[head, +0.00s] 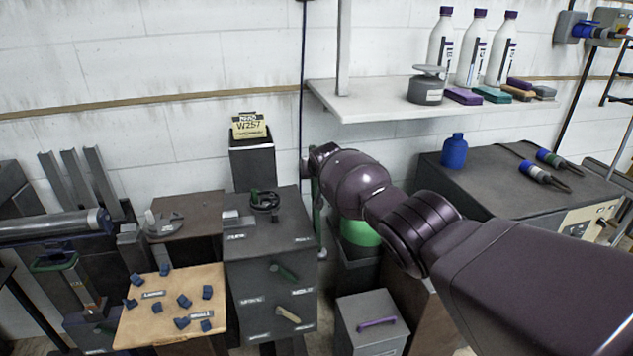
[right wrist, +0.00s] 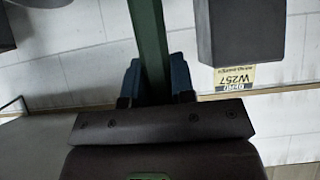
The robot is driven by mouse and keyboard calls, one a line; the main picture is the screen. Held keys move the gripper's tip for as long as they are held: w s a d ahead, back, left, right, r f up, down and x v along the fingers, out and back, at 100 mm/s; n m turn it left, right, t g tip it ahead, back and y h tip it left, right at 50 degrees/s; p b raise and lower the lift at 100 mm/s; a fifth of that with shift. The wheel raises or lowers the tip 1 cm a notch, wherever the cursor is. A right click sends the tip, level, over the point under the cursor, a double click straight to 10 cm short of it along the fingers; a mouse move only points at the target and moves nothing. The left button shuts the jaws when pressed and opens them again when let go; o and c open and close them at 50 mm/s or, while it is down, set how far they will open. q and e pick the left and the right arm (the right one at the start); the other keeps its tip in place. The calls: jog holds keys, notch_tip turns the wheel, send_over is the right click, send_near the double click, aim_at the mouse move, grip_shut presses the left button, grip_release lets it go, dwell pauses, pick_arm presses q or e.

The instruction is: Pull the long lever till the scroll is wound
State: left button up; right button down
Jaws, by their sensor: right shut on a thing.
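The long lever is a straight dark green bar (right wrist: 149,35) in the right wrist view. My right gripper (right wrist: 155,80) is shut on it, with a blue finger on each side of the bar. In the head view my right arm reaches in from the lower right, and its wrist hides the fingers. A thin green upright piece (head: 317,212) shows just below the wrist there; I cannot tell if it is the same lever. I cannot make out a scroll for certain in either view. My left gripper is not in view.
A dark cabinet (head: 268,268) with small handles stands left of my wrist, beside a tan board (head: 160,318) with several blue pieces. A box labelled W257 (head: 252,165) stands behind. A grey lidded box (head: 372,307) sits below.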

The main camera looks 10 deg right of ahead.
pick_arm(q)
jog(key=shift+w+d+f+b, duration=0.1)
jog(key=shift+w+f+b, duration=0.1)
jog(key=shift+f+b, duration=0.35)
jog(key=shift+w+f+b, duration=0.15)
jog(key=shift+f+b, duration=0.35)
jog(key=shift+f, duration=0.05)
pick_arm(e)
jog(key=shift+w+g, duration=0.4)
jog(key=shift+w, duration=0.65)
jog(key=c, duration=1.4)
grip_release()
jog(key=o, duration=0.4)
jog(key=shift+w+f, duration=0.2)
jog(key=shift+f, duration=0.05)
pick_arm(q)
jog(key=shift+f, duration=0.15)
pick_arm(e)
jog(key=shift+o, duration=0.2)
jog(key=shift+s, duration=0.1)
